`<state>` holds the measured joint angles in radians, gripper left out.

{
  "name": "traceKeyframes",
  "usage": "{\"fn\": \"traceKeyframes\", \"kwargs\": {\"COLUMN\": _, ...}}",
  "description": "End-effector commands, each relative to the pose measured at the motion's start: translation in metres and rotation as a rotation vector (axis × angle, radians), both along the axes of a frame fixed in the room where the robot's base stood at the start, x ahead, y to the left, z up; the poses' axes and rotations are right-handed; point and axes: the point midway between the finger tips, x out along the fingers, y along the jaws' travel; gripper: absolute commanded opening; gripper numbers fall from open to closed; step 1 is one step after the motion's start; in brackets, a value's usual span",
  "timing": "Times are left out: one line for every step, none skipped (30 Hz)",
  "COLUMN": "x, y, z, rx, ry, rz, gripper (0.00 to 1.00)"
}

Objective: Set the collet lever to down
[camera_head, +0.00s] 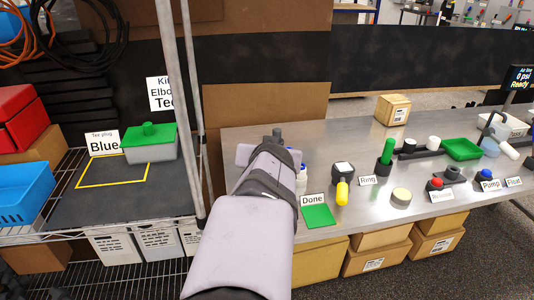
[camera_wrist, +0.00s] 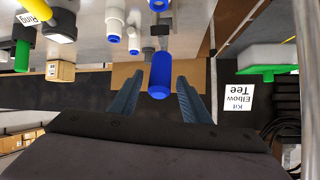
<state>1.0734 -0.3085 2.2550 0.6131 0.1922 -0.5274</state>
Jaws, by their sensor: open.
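No part is labelled as the collet lever. A yellow-handled lever (camera_head: 342,192) on a small dark block stands beside the Ring label, its handle pointing toward the table's front edge; it also shows at the upper left of the wrist view (camera_wrist: 36,9). A white-tipped lever (camera_head: 508,150) sits at the table's right end. I cannot tell which is the collet lever. My gripper (camera_head: 272,145) is over the table's left part, left of both levers. In the wrist view it is open (camera_wrist: 158,95), with a blue cylinder (camera_wrist: 160,72) seen between the fingers; contact is unclear.
White fittings with blue ends (camera_wrist: 113,24) lie near my gripper. A green Done pad (camera_head: 319,215), a green upright part (camera_head: 386,152), a red button (camera_head: 436,183) and a green tray (camera_head: 463,149) occupy the table (camera_head: 310,140). A wire shelf post (camera_head: 203,110) stands close left.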

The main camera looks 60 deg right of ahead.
Motion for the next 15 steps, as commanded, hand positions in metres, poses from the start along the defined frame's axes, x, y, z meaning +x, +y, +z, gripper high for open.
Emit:
{"fn": "traceKeyframes", "kwargs": {"x": 0.0, "y": 0.0, "z": 0.008, "rx": -0.001, "ry": -0.001, "rz": 0.0, "gripper": 0.43}}
{"fn": "traceKeyframes", "kwargs": {"x": 0.0, "y": 0.0, "z": 0.01, "rx": -0.001, "ry": 0.0, "rz": 0.0, "gripper": 0.43}}
{"fn": "traceKeyframes", "kwargs": {"x": 0.0, "y": 0.0, "z": 0.014, "rx": -0.001, "ry": 0.0, "rz": 0.0, "gripper": 0.43}}
{"fn": "traceKeyframes", "kwargs": {"x": 0.0, "y": 0.0, "z": 0.018, "rx": -0.001, "ry": 0.0, "rz": 0.0, "gripper": 0.43}}
{"fn": "traceKeyframes", "kwargs": {"x": 0.0, "y": 0.0, "z": 0.021, "rx": -0.002, "ry": 0.001, "rz": 0.001, "gripper": 0.43}}
{"fn": "traceKeyframes", "kwargs": {"x": 0.0, "y": 0.0, "z": 0.026, "rx": -0.002, "ry": 0.001, "rz": 0.001, "gripper": 0.43}}
{"fn": "traceKeyframes", "kwargs": {"x": 0.0, "y": 0.0, "z": 0.029, "rx": -0.002, "ry": 0.001, "rz": 0.001, "gripper": 0.43}}
{"fn": "traceKeyframes", "kwargs": {"x": 0.0, "y": 0.0, "z": 0.033, "rx": -0.002, "ry": 0.001, "rz": 0.001, "gripper": 0.43}}
{"fn": "traceKeyframes", "kwargs": {"x": 0.0, "y": 0.0, "z": 0.038, "rx": -0.001, "ry": 0.0, "rz": 0.0, "gripper": 0.43}}
{"fn": "traceKeyframes", "kwargs": {"x": 0.0, "y": 0.0, "z": 0.042, "rx": -0.001, "ry": 0.0, "rz": 0.0, "gripper": 0.43}}
{"fn": "traceKeyframes", "kwargs": {"x": 0.0, "y": 0.0, "z": 0.046, "rx": -0.001, "ry": 0.0, "rz": 0.0, "gripper": 0.43}}
{"fn": "traceKeyframes", "kwargs": {"x": 0.0, "y": 0.0, "z": 0.051, "rx": -0.001, "ry": 0.0, "rz": 0.0, "gripper": 0.43}}
{"fn": "traceKeyframes", "kwargs": {"x": 0.0, "y": 0.0, "z": 0.055, "rx": -0.001, "ry": 0.0, "rz": 0.0, "gripper": 0.43}}
{"fn": "traceKeyframes", "kwargs": {"x": 0.0, "y": 0.0, "z": 0.059, "rx": -0.001, "ry": 0.0, "rz": 0.0, "gripper": 0.43}}
{"fn": "traceKeyframes", "kwargs": {"x": 0.0, "y": 0.0, "z": 0.064, "rx": -0.001, "ry": 0.0, "rz": 0.0, "gripper": 0.43}}
